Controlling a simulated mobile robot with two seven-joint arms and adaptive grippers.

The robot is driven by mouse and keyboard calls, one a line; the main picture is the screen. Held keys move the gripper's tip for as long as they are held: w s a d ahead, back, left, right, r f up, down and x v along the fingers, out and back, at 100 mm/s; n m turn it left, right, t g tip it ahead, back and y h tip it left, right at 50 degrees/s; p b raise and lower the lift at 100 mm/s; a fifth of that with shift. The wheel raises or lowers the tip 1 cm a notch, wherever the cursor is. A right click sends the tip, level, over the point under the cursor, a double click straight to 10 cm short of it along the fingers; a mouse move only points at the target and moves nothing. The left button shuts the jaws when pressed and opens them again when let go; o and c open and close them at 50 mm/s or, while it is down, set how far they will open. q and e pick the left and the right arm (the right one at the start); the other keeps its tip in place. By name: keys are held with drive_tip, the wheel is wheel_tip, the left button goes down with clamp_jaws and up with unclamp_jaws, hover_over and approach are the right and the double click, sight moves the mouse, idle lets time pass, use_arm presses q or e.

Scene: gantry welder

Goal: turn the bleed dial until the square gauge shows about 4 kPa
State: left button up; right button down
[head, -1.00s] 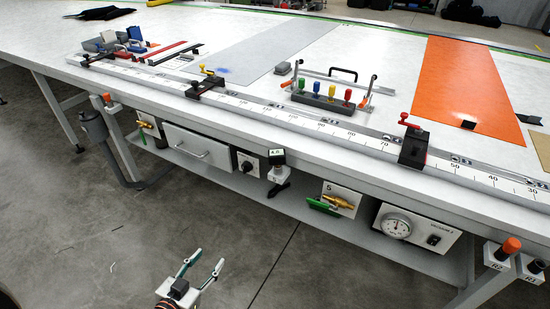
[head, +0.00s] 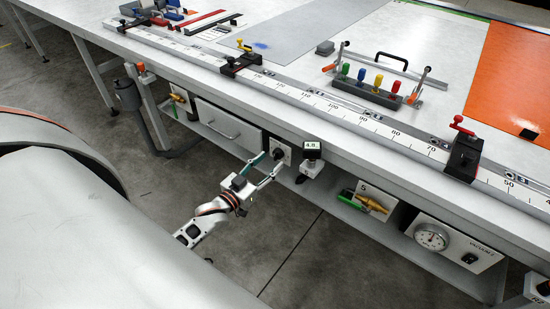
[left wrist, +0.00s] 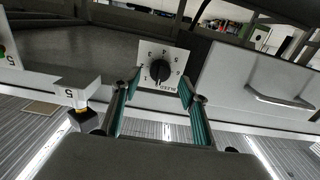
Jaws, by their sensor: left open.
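The bleed dial (head: 279,154) is a black knob on a white square plate under the table's front edge. In the left wrist view, the dial (left wrist: 160,72) shows upside down, with numbers around it and the word BLEED. My left gripper (head: 267,163) is open in front of the plate. In the left wrist view its green-padded fingers (left wrist: 161,84) stand either side of the knob; contact cannot be told. My right gripper is not in view.
A drawer (head: 230,127) is left of the dial. A green-handled brass valve (head: 365,200) and a vacuum box with a round gauge (head: 432,237) are to the right. The table's front edge (head: 330,133) overhangs the dial. Floor in front is open.

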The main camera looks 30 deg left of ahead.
sight(277, 155)
use_arm(q)
drive_tip(key=w, duration=0.3)
drive_tip(key=shift+d, duration=0.1)
drive_tip(key=shift+c, duration=0.4)
drive_tip(key=c, duration=1)
drive_tip(key=shift+c, duration=0.2)
drive_tip(key=shift+m, duration=4.4)
drive_tip(key=shift+w, duration=0.1)
